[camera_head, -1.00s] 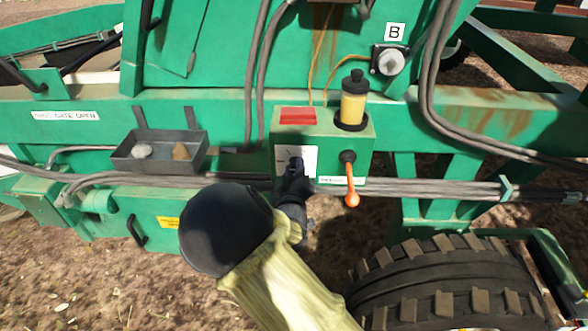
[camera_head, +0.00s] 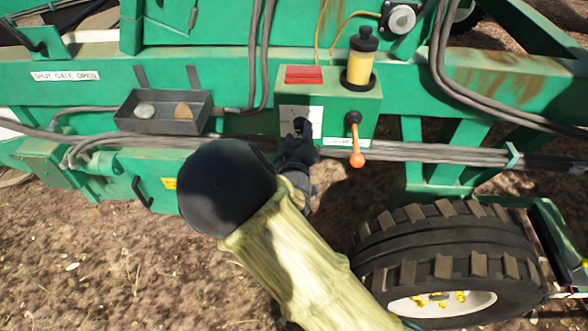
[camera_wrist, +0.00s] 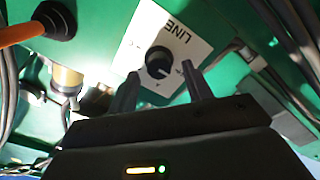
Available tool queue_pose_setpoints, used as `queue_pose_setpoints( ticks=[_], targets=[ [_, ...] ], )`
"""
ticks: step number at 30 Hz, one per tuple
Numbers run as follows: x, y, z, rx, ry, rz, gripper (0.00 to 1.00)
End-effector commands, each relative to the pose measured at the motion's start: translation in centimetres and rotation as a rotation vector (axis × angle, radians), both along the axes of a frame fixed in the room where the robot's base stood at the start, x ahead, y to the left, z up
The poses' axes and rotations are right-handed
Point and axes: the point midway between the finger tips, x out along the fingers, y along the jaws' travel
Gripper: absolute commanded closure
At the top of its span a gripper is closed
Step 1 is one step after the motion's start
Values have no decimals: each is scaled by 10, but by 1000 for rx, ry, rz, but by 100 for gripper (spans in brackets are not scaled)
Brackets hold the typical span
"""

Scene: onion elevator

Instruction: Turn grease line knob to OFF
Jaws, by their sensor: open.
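The black round knob (camera_wrist: 158,62) sits on a white label plate (camera_wrist: 172,40) with "LINE" readable in the wrist view. In the head view the plate (camera_head: 313,115) is on the front of a green box (camera_head: 340,104), and the knob is mostly hidden by my gripper. My gripper (camera_wrist: 160,88) is open, its two fingers pointing at the panel on either side of the knob's lower edge, seemingly short of touching it. In the head view my gripper (camera_head: 299,140) is just below and in front of the plate. The knob's exact setting is unclear.
A grey tray (camera_head: 130,122) with two stones is left. Cables (camera_head: 420,152) run below; a big tyre (camera_head: 440,245) is lower right.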

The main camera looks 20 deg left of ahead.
Motion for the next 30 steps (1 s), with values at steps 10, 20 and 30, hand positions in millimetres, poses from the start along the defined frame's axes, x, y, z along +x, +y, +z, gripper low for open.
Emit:
queue_pose_setpoints(
  ticks=[10, 20, 30],
  targets=[
    [-68, -16, -2, 0, 2, 4, 50],
    [-123, -28, -2, 0, 1, 5, 50],
    [-138, -32, 4, -4, 1, 1, 50]
  ],
)
